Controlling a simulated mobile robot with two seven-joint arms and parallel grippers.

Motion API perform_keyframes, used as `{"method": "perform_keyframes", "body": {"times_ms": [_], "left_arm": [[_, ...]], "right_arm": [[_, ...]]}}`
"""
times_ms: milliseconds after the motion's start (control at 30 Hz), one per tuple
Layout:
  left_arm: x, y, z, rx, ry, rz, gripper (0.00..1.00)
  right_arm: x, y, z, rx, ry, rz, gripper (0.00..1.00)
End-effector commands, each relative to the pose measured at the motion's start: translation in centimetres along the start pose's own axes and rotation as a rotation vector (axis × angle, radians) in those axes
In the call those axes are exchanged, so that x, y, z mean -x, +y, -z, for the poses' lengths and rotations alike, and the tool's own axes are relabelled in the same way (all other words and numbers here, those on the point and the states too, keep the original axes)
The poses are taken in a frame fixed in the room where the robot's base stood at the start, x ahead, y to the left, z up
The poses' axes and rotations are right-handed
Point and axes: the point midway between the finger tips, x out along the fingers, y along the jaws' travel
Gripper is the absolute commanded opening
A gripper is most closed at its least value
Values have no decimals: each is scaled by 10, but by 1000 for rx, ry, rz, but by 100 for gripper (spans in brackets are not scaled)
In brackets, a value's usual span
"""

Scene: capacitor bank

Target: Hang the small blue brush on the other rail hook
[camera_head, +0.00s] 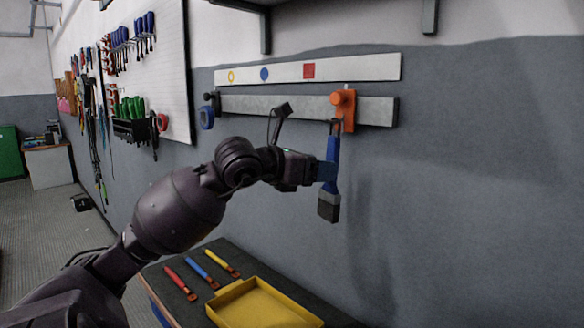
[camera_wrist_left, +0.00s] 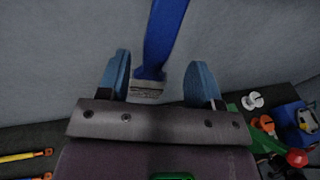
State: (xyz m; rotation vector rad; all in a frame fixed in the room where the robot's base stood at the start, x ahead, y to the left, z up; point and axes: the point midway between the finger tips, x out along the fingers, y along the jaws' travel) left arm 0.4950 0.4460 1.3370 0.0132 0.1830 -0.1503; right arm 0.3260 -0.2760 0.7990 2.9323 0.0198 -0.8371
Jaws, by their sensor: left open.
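The small blue brush (camera_head: 331,162), with a dark bristle end pointing down, hangs by its loop at the orange hook (camera_head: 343,107) near the right end of the rail (camera_head: 275,105). The other hook (camera_head: 212,97), black, is at the rail's left end, with a blue item (camera_head: 206,118) at it. My left gripper (camera_head: 324,170) is open at the brush's handle. In the left wrist view, the blue brush (camera_wrist_left: 163,35) shows between and beyond the two blue fingers (camera_wrist_left: 160,82), with a gap on each side. My right gripper is out of view.
A white strip (camera_head: 305,69) with yellow, blue and red marks is above the rail. Below stands a dark bench with a yellow tray (camera_head: 262,306) and red, blue and yellow handled tools (camera_head: 200,270). A tool pegboard (camera_head: 170,60) is at left. Wall to the right is clear.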

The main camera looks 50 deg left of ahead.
Motion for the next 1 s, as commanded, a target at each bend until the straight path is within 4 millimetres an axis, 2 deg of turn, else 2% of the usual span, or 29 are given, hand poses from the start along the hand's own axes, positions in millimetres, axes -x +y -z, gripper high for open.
{"method": "perform_keyframes", "body": {"times_ms": [200, 433, 633, 1000], "left_arm": [[33, 0, 1, 1, -1, 0, 59], [60, 0, 0, 1, -1, 0, 59], [69, 0, 0, 0, 0, 0, 59], [70, 0, 0, -1, -1, 0, 59]], "right_arm": [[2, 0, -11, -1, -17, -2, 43], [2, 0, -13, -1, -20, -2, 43], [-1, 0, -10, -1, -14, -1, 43], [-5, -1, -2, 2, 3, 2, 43]]}}
